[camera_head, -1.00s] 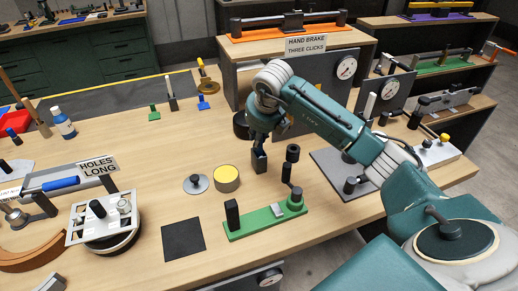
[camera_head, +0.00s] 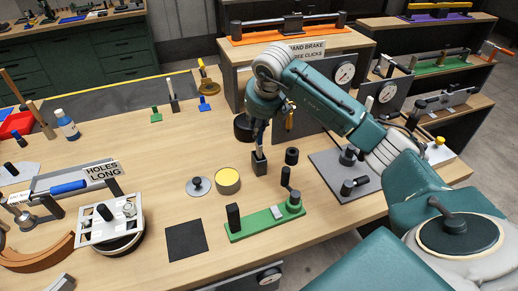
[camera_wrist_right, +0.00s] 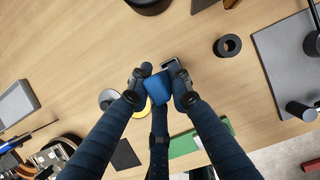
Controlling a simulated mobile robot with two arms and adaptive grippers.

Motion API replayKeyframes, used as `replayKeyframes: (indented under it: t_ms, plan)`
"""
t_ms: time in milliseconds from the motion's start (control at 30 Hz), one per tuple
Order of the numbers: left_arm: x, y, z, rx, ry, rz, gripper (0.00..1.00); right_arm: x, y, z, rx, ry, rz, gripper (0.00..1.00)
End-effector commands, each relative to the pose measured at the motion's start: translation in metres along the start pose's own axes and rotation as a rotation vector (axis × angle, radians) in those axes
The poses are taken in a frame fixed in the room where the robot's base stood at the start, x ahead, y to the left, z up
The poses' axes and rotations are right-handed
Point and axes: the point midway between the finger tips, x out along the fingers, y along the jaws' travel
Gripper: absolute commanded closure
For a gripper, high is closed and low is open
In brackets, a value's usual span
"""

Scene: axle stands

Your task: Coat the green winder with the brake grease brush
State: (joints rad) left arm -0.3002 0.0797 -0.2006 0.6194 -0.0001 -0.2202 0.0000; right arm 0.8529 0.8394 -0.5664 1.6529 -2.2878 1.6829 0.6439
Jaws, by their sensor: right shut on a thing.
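The green winder (camera_head: 262,224) lies near the front of the wooden bench, a green base with black posts. My right gripper (camera_head: 259,128) is above a small black holder (camera_head: 259,166) behind the winder. In the right wrist view, my right gripper (camera_wrist_right: 160,88) is shut on a blue piece (camera_wrist_right: 158,87), apparently the brush's handle. A dark stem runs down to the holder in the head view; whether the bristles are still inside is hidden. A tin with a yellow top (camera_head: 228,178) stands left of the holder. My left gripper is out of view.
A grey disc lid (camera_head: 198,186) lies left of the tin. A black mat (camera_head: 186,240) lies left of the winder. A black ring (camera_head: 292,156) stands behind the winder, and a grey plate (camera_head: 340,178) with black parts lies to the right.

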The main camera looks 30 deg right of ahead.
Motion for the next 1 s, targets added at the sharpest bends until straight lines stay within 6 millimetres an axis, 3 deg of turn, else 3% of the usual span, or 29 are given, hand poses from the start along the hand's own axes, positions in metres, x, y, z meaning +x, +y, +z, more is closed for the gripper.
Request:
replayKeyframes:
  t_ms: [433, 1000]
  plan:
    - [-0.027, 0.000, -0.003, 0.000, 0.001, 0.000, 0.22, -0.039, 0.000, 0.016, 0.000, 0.000, -0.001, 1.00]
    - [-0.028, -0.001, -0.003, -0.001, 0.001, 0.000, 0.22, -0.042, 0.000, 0.017, 0.000, 0.000, 0.000, 1.00]
